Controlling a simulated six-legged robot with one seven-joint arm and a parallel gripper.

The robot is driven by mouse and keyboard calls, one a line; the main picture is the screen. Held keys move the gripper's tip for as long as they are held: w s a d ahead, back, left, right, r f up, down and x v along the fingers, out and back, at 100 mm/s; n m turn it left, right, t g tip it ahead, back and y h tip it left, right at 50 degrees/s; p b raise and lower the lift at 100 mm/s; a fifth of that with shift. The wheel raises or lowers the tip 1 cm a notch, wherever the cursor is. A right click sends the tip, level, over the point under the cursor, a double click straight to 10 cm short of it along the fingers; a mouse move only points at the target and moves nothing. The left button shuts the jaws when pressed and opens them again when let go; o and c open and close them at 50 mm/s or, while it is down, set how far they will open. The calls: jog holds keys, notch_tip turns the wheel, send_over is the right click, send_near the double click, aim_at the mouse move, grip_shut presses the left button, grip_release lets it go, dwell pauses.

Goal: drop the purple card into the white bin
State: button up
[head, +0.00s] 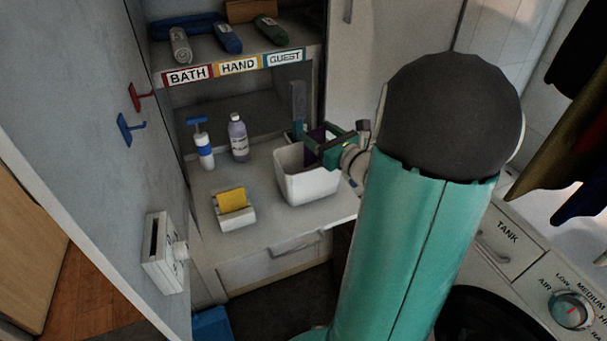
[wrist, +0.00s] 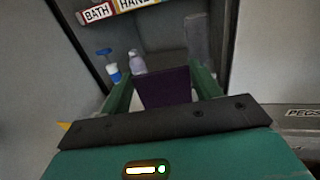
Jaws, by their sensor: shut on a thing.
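The purple card (wrist: 165,88) is upright between the two green fingers of my gripper (wrist: 162,92) in the wrist view. My gripper (head: 322,146) is shut on it. In the head view the dark purple card (head: 316,141) shows partly behind the green fingers. The white bin (head: 306,186) stands on the counter, its open top facing up. My gripper and the card are over or just behind the bin's upper right rim; I cannot tell whether the card's lower edge is inside the bin.
A white holder (head: 237,219) with a yellow card (head: 232,200) stands left of the bin. A blue-and-white pump bottle (head: 203,149) and a grey-purple bottle (head: 238,138) stand behind. A labelled shelf (head: 238,66) is above. A wall box (head: 163,252) is at left.

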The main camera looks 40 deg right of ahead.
jog(key=shift+f, duration=0.8)
jog(key=o, duration=1)
jog(key=shift+o, duration=0.2)
jog(key=s, duration=1.3)
jog(key=shift+s+a, duration=0.3)
jog(key=shift+s, duration=0.1)
jog(key=shift+a, duration=0.1)
